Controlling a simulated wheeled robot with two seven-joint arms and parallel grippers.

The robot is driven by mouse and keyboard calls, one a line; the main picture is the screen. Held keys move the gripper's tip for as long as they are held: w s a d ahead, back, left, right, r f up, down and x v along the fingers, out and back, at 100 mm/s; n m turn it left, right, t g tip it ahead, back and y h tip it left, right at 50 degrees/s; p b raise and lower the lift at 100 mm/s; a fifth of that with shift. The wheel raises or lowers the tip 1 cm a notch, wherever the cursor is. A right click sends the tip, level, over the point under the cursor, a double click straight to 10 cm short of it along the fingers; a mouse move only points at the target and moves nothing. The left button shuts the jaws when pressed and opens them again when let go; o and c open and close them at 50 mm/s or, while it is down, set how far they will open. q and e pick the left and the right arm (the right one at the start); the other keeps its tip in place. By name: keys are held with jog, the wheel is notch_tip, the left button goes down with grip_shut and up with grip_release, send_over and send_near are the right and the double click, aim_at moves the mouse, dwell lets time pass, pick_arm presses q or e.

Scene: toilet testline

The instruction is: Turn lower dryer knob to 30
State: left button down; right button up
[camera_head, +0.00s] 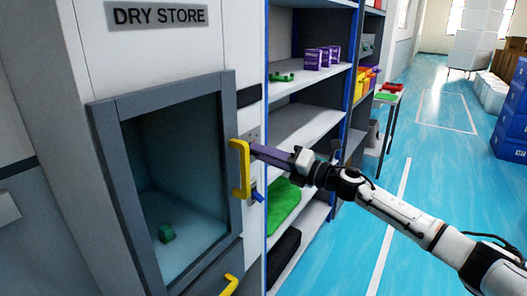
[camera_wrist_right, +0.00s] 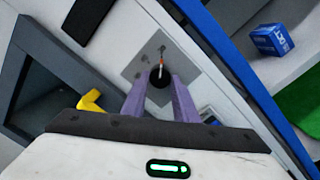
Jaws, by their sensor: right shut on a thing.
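The dryer knob (camera_wrist_right: 160,76) is black and round with a thin pointer line, red and white, that points up in the right wrist view. It sits on a grey square plate (camera_wrist_right: 136,68) with a few small dark marks; I cannot read any numbers. My right gripper (camera_wrist_right: 160,92) has its purple fingers shut on the knob, one on each side. In the head view my right gripper (camera_head: 256,150) reaches in from the right to the cabinet front, and its fingers hide the knob. My left gripper is not in view.
The DRY STORE cabinet (camera_head: 104,110) has a glass door with a yellow handle (camera_head: 240,170) close beside my right fingers. A small blue part (camera_head: 257,196) sits below them. Shelves (camera_head: 300,125) with boxes stand right of it. The blue floor (camera_head: 425,165) at right is mostly clear.

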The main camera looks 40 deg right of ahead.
dwell(0.5)
jog(key=o, duration=1.1)
jog(key=shift+c, duration=0.2)
jog(key=b+v, duration=0.2)
jog(key=v, duration=0.8)
jog(key=shift+s+b, duration=0.15)
jog(key=shift+b, duration=0.15)
jog(key=shift+f, duration=0.1)
